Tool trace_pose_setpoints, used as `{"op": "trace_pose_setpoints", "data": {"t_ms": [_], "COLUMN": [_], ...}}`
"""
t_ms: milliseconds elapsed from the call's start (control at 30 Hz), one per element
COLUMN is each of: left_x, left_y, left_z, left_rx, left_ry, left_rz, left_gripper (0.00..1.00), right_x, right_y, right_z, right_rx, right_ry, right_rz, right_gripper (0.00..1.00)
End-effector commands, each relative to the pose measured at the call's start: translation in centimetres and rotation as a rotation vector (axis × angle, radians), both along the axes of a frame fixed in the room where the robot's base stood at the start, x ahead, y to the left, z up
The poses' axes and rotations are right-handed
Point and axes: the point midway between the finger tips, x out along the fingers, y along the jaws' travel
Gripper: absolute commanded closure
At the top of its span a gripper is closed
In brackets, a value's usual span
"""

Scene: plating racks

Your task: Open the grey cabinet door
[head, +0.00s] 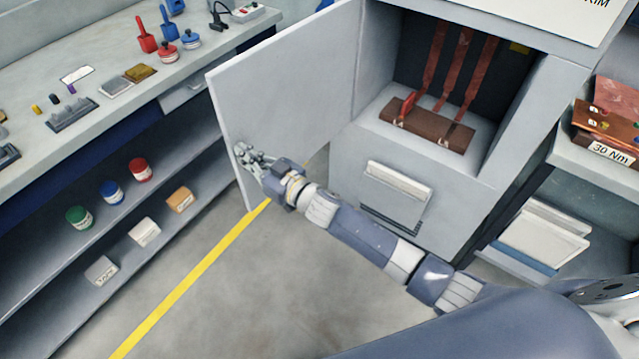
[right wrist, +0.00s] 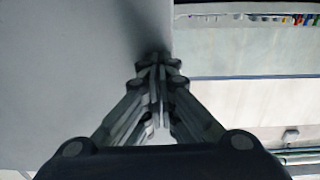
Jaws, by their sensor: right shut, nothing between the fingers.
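The grey cabinet (head: 470,190) stands at the back centre in the head view. Its door (head: 290,90) is swung wide open to the left, and the dark inside (head: 480,60) shows, with red straps and a brown block (head: 428,130). My right gripper (head: 242,150) is at the door's lower free edge, on the inner face side. In the right wrist view its fingers (right wrist: 158,62) are closed together, close to the door's pale face (right wrist: 70,70); whether they touch it I cannot tell. My left gripper is not in view.
A workbench (head: 60,160) with tools and a lower shelf of small jars and boxes (head: 110,190) runs along the left, near the door's free edge. A side shelf (head: 590,160) stands at right. The floor (head: 250,300) is clear, with a yellow line (head: 190,280).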

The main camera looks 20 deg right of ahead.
Motion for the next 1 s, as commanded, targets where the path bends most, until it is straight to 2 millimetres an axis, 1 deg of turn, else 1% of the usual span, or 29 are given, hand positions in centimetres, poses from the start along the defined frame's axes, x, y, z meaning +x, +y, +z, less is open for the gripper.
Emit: {"op": "trace_pose_setpoints", "data": {"t_ms": [33, 100, 200, 400, 633, 1000], "left_x": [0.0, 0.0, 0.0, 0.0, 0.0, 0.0], "left_y": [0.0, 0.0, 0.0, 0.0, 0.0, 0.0], "left_z": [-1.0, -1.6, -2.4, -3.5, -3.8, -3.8], "left_rx": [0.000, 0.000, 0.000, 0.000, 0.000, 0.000], "left_ry": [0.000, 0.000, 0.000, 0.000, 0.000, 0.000], "left_rz": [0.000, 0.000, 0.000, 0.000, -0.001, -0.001], "left_gripper": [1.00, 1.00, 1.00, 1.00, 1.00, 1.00], "right_x": [0.8, 1.7, 2.9, 4.6, 5.4, 5.5], "right_y": [0.8, 1.5, 2.3, 3.3, 3.7, 3.7], "right_z": [-0.3, -0.4, -0.3, -0.3, -0.1, 0.0], "right_rx": [0.006, 0.005, 0.005, 0.002, 0.000, 0.000], "right_ry": [-0.002, 0.000, 0.000, 0.000, 0.000, 0.000], "right_rz": [-0.018, -0.042, -0.073, -0.114, -0.133, -0.135], "right_gripper": [1.00, 1.00, 1.00, 1.00, 1.00, 1.00]}}
